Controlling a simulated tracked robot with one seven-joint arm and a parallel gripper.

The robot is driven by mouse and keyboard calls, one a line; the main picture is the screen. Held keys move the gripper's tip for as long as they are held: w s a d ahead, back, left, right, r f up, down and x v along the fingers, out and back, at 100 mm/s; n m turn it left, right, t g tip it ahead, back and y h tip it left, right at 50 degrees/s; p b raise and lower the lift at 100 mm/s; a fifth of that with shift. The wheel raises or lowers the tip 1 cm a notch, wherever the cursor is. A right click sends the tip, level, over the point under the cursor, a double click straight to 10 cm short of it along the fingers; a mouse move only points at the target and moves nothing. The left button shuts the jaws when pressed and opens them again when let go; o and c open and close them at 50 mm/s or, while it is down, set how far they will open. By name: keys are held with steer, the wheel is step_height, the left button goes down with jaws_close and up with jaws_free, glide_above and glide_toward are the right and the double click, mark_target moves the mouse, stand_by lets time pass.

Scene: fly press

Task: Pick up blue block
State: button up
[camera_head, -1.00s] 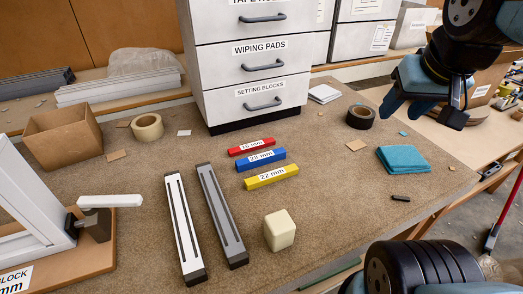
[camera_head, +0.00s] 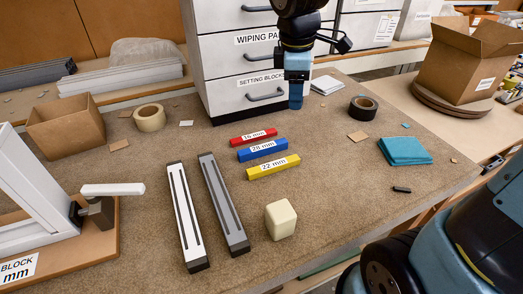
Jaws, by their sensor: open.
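The blue block (camera_head: 262,150) lies flat on the brown bench, with a white label that seems to read 28 mm. It sits between the red block (camera_head: 253,137), labelled 16 mm, and the yellow block (camera_head: 273,167), labelled 22 mm. My gripper (camera_head: 296,104) points down in front of the drawer cabinet, above and to the right of the blue block and apart from it. It holds nothing that I can see. Its fingers overlap from this side, so the gap between them is hidden.
The drawer cabinet (camera_head: 222,69) stands right behind the blocks. Two slotted bars (camera_head: 222,203) lie in front to the left, and a cream block (camera_head: 280,219) in front. A black tape roll (camera_head: 363,107) and teal cloth (camera_head: 404,151) are to the right. Bench between blocks and cloth is mostly clear.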

steer(key=a+f+n, duration=0.4)
steer(key=a+n, duration=0.1)
steer(key=a, duration=0.2)
steer(key=n+g, duration=0.1)
glide_above(263, 147)
steer(key=f, duration=0.9)
steer(key=shift+s+a, duration=0.1)
steer(key=shift+s, duration=0.3)
steer(key=shift+w+f, duration=0.25)
steer(key=shift+f, duration=1.05)
steer(key=shift+w+f, duration=0.2)
steer(key=shift+f, duration=1.1)
jaws_close()
